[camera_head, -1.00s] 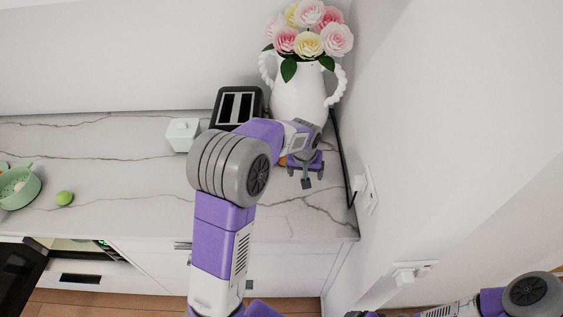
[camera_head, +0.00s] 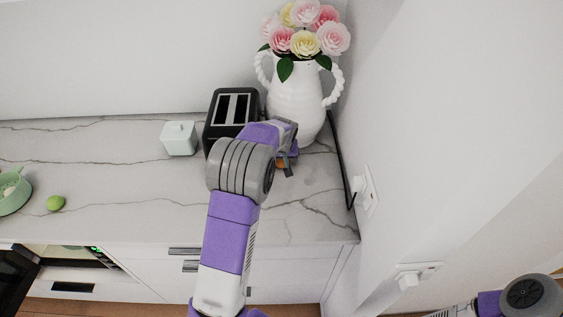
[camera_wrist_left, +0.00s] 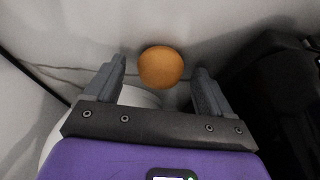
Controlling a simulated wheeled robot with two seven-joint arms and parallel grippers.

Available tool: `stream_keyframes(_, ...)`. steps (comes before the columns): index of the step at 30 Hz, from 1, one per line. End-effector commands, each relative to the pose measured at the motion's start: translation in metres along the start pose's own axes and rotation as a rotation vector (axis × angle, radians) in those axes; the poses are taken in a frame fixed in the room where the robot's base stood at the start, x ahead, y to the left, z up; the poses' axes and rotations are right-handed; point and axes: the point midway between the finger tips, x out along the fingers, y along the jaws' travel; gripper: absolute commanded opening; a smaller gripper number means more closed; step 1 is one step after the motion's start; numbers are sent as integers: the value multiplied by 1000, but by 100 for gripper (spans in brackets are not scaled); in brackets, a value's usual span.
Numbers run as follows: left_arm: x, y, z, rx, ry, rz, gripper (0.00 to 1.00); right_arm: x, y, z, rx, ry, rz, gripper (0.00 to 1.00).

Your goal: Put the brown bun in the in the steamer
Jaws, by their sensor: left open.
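The brown bun (camera_wrist_left: 160,62) lies on the marble counter. In the left wrist view it sits between the two fingertips and a little beyond them, with a gap on both sides. In the head view only a small orange-brown sliver of the bun (camera_head: 281,164) shows beside my left gripper (camera_head: 288,166), mostly hidden by it. My left gripper is open and empty, in front of the white vase. A pale green pot (camera_head: 14,197), perhaps the steamer, is cut off by the left picture edge. My right gripper is out of view; only part of that arm shows.
A black toaster (camera_head: 221,121) stands close behind my left arm. A white flower vase (camera_head: 296,95) is just behind the gripper. A white lidded box (camera_head: 179,139) and a green fruit (camera_head: 55,203) stand further left. A wall and black cord bound the right.

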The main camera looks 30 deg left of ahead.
Motion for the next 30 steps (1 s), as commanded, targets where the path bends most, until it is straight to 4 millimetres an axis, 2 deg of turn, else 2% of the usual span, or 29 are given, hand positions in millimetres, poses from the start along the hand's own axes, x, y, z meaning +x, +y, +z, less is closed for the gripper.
stream_keyframes(4,-1,0,0,0,0,1,83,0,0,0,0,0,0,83)
stream_keyframes(15,-1,0,0,0,0,0,26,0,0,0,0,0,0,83)
stream_keyframes(16,-1,0,0,0,0,1,24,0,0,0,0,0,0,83)
stream_keyframes(23,-3,0,-1,0,1,1,23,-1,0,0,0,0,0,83)
stream_keyframes(26,-12,0,-6,0,3,2,23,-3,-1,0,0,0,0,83)
stream_keyframes(30,-38,1,-16,0,4,3,23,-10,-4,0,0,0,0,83)
